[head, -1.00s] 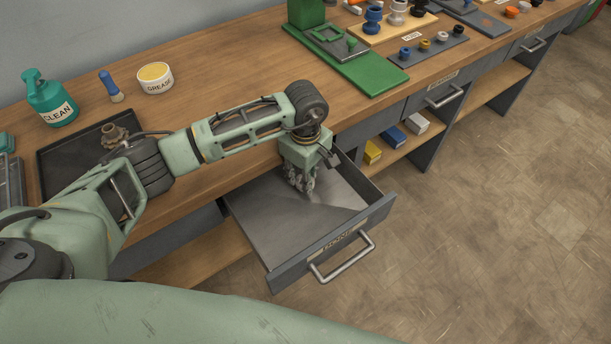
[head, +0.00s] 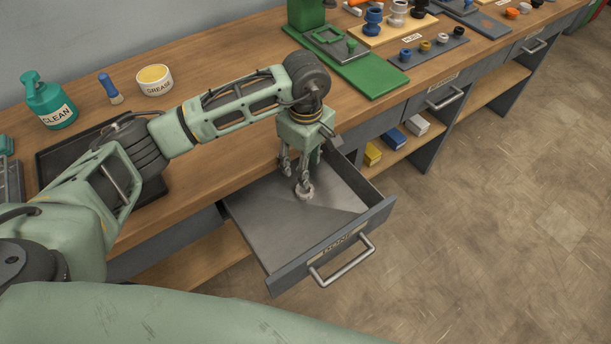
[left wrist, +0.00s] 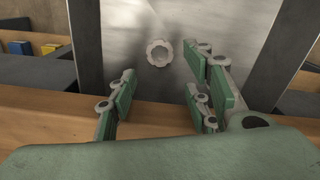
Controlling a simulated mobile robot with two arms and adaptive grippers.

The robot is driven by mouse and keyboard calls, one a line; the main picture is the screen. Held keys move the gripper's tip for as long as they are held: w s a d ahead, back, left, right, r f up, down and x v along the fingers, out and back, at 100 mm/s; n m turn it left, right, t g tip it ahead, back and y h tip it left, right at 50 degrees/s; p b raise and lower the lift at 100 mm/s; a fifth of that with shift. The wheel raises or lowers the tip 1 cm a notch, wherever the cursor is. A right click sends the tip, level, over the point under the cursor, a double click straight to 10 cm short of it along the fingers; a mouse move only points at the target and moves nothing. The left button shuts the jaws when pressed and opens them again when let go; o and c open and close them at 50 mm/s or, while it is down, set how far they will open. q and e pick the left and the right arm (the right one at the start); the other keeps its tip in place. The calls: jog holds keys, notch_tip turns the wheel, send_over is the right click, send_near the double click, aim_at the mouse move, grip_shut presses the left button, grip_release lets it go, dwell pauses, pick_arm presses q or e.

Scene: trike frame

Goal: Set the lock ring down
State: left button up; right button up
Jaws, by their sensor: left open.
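The lock ring (head: 304,191) is a small pale notched ring lying flat on the floor of the open drawer (head: 262,222). It also shows in the left wrist view (left wrist: 159,53), beyond the fingertips. My left gripper (head: 301,171) is open and empty, pointing down just above the ring in the head view. In the left wrist view its green-padded fingers (left wrist: 160,95) are spread wide, with the ring apart from both. My right gripper is not in view.
The drawer's front with its handle (head: 342,262) juts over the floor. On the bench are a dark tray (head: 58,173), a teal clean bottle (head: 48,101), a grease tub (head: 155,80) and a green fixture (head: 370,78). Colored boxes (head: 394,138) sit on the shelf below. The drawer around the ring is clear.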

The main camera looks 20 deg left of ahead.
pick_arm(q)
jog(key=shift+r+b, duration=0.3)
jog(key=shift+r, duration=2.5)
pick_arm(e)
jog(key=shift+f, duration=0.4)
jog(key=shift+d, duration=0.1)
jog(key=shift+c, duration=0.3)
